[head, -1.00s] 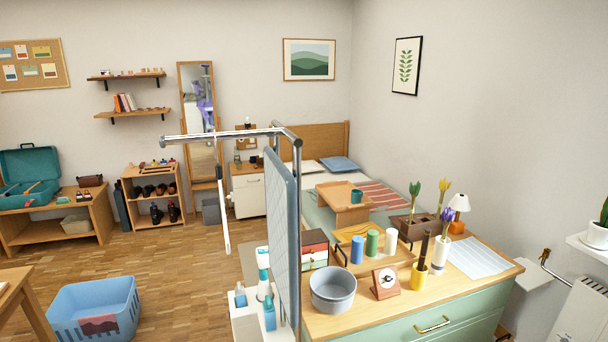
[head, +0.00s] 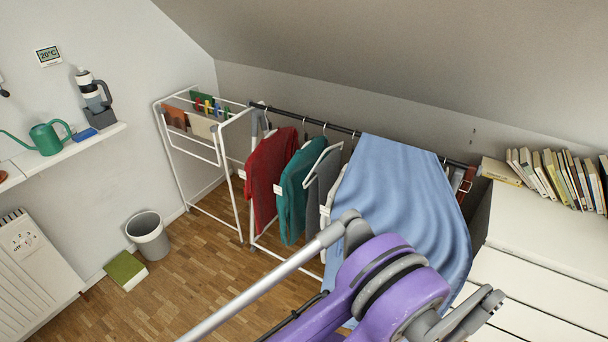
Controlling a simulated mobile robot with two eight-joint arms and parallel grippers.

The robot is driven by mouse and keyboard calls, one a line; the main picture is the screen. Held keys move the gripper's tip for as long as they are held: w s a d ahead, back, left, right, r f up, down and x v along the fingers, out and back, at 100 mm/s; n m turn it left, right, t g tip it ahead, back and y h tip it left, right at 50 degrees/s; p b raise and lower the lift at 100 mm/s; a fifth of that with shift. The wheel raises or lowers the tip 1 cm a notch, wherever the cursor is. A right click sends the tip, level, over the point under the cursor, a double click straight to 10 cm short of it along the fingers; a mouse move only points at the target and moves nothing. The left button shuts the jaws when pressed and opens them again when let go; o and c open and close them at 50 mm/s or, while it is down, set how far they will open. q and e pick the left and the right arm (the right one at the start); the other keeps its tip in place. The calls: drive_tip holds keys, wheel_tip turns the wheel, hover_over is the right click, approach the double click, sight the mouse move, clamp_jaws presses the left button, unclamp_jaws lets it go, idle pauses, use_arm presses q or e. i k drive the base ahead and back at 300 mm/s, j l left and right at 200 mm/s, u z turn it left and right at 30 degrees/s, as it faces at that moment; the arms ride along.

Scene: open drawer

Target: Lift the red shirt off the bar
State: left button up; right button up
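The red shirt (head: 270,173) hangs on a hanger from the dark bar (head: 315,124) of a rail under the sloping ceiling. It is the leftmost of the hanging garments and its front is largely clear to see. The teal shirt (head: 298,185) hangs just right of it, with a small gap at the top. My purple and grey arm (head: 395,280) fills the lower right foreground, well apart from the red shirt. I can make out no gripper fingertips in the head view, and nothing is seen touching the shirt.
A grey garment (head: 323,182) and a large blue sheet (head: 395,190) hang farther right. A white drying rack (head: 181,160) with cloths and pegs stands left.

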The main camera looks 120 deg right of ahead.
sight(264, 167)
drive_tip(key=z, duration=3.9)
drive_tip(key=i+j+z, duration=0.6)
drive_tip(key=z, duration=0.2)
drive_tip(key=i+j+z, duration=0.1)
drive_tip(key=j, duration=0.25)
drive_tip(key=i+j, duration=0.25)
drive_tip(key=j, duration=0.15)
drive_tip(key=i+j+z, duration=0.15)
drive_tip(key=j, duration=0.25)
drive_tip(key=i+j, duration=0.15)
drive_tip(key=j, duration=0.25)
drive_tip(key=i+j, duration=0.15)
drive_tip(key=j, duration=0.25)
drive_tip(key=i+j, duration=0.2)
drive_tip(key=j, duration=0.15)
drive_tip(key=i+j, duration=0.15)
drive_tip(key=j, duration=0.25)
drive_tip(key=i+j, duration=0.15)
drive_tip(key=j, duration=0.25)
drive_tip(key=i+j, duration=0.15)
drive_tip(key=j, duration=0.25)
drive_tip(key=i+j+z, duration=0.1)
drive_tip(key=j+z, duration=0.15)
drive_tip(key=z, duration=0.2)
drive_tip(key=j+z, duration=0.3)
drive_tip(key=z, duration=0.15)
drive_tip(key=i, duration=0.05)
